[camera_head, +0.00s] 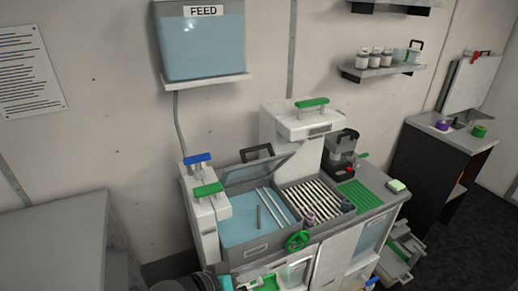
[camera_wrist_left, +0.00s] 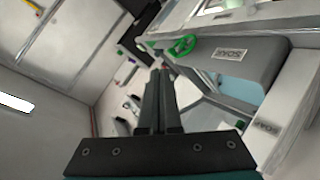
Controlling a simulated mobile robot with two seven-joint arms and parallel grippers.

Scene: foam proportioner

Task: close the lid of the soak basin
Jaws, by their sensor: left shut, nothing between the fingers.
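The soak basin (camera_head: 231,252) is a grey tub holding blue liquid, set in the left part of the bench. Its lid (camera_head: 258,172) stands raised and tilted back at the basin's rear, with a dark handle (camera_head: 257,152) on its upper edge. In the left wrist view the basin's grey front (camera_wrist_left: 257,62) carries a SOAK label, seen upside down. My left gripper (camera_wrist_left: 160,72) is shut and empty, apart from the basin and lid. In the head view only part of my left arm shows at the bottom edge, below the basin. My right gripper is out of view.
A green handwheel (camera_head: 297,241) sits at the basin's front right corner. A rack of pale rods (camera_head: 312,197) stands right of the basin. White posts with blue (camera_head: 198,158) and green (camera_head: 208,189) handles stand at its left. The FEED tank (camera_head: 203,45) hangs above.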

